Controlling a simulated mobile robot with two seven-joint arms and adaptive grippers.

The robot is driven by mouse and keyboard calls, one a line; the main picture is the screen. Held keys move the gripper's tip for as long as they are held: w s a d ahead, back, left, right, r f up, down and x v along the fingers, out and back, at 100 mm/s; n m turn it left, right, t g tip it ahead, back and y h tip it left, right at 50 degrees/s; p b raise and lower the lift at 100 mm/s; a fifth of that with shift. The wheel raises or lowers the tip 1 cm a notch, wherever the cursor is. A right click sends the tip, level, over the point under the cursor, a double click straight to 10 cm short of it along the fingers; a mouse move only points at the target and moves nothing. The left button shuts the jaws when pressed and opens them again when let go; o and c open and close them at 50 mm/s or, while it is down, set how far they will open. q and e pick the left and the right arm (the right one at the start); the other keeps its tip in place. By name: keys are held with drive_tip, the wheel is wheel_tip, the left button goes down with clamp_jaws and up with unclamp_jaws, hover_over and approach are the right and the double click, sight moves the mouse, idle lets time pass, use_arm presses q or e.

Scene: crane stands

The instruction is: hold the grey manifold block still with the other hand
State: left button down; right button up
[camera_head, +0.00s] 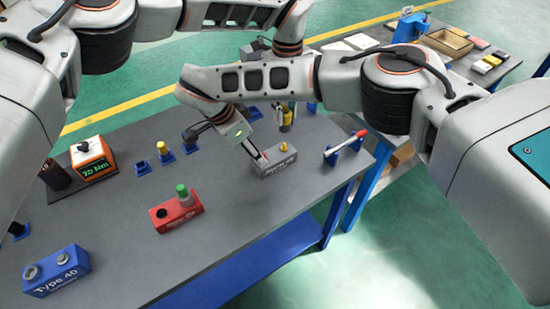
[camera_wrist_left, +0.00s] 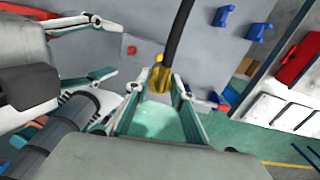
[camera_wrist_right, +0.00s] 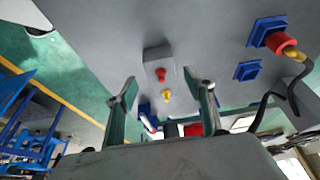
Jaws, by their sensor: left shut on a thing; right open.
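The grey manifold block (camera_head: 277,170) lies on the grey table, with a small yellow fitting and a red button on top. It also shows in the right wrist view (camera_wrist_right: 158,54). My right gripper (camera_head: 257,152) is open and points down at the block. In the right wrist view the block appears ahead, between the two spread fingers (camera_wrist_right: 166,100); I see no contact. My left gripper (camera_wrist_left: 158,95) is shut on a yellow connector (camera_wrist_left: 159,82) with a black hose. In the head view the yellow connector (camera_head: 287,117) is just behind the block, with the left fingers partly hidden by my right arm.
A red block (camera_head: 178,214) with a green cap and a blue block (camera_head: 57,272) stand on the left. An orange display box (camera_head: 92,157) stands behind them. Blue stands hold caps, and others hold a red-and-white tool (camera_head: 346,146). The table between is clear.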

drive_tip(key=shift+x, duration=4.1)
drive_tip(key=c, duration=1.2)
